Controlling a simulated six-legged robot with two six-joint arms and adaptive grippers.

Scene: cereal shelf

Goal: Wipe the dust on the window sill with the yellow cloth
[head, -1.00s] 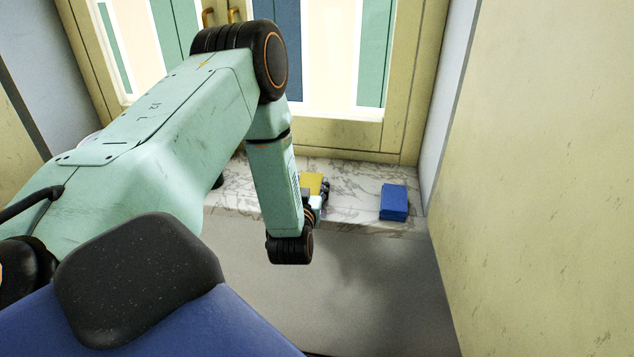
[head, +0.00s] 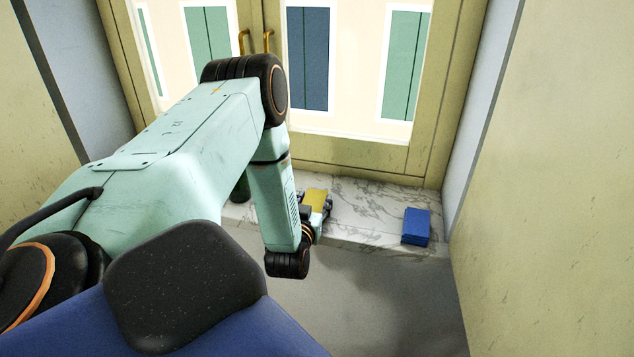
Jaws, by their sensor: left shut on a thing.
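The yellow cloth (head: 316,198) is on the marble window sill (head: 372,212), left of the blue block. My left gripper (head: 322,206) is at the cloth, shut on it, with my wrist hiding part of the jaws. The cloth appears to lie at sill level; I cannot tell how firmly it presses. Grey veins run over the sill, and I cannot tell dust apart from them. My right gripper is not in view.
A blue block (head: 416,227) sits at the sill's right front. A dark green object (head: 240,188) stands at the left, partly behind my arm. The window frame (head: 350,155) closes off the back, and a wall (head: 545,200) stands at the right.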

